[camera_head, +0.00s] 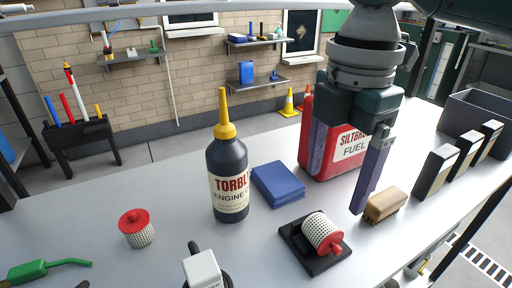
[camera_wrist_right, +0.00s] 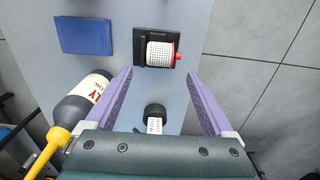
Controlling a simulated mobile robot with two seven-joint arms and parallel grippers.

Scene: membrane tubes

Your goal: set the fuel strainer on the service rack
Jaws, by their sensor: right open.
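One fuel strainer, a white perforated cylinder with red ends (camera_head: 322,231), lies on its side on a small black rack-like base (camera_head: 330,262). They also show in the right wrist view as the strainer (camera_wrist_right: 160,53) on its base (camera_wrist_right: 141,37). A second, similar strainer (camera_head: 139,235) with a red cap stands upright on the table at left. I cannot tell which one the task means. My right gripper (camera_head: 338,192) is open and empty above the table, its purple fingers spread. In the wrist view the gripper (camera_wrist_right: 161,73) points toward the base. My left gripper is out of view.
A dark oil bottle (camera_head: 229,180), blue cloth (camera_head: 278,184), red fuel can (camera_head: 340,168) and brush (camera_head: 384,203) surround the base. A white meter (camera_head: 202,269) and green nozzle (camera_head: 28,271) are at the front. Black boxes (camera_head: 435,172) and a grey bin (camera_head: 478,107) stand right.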

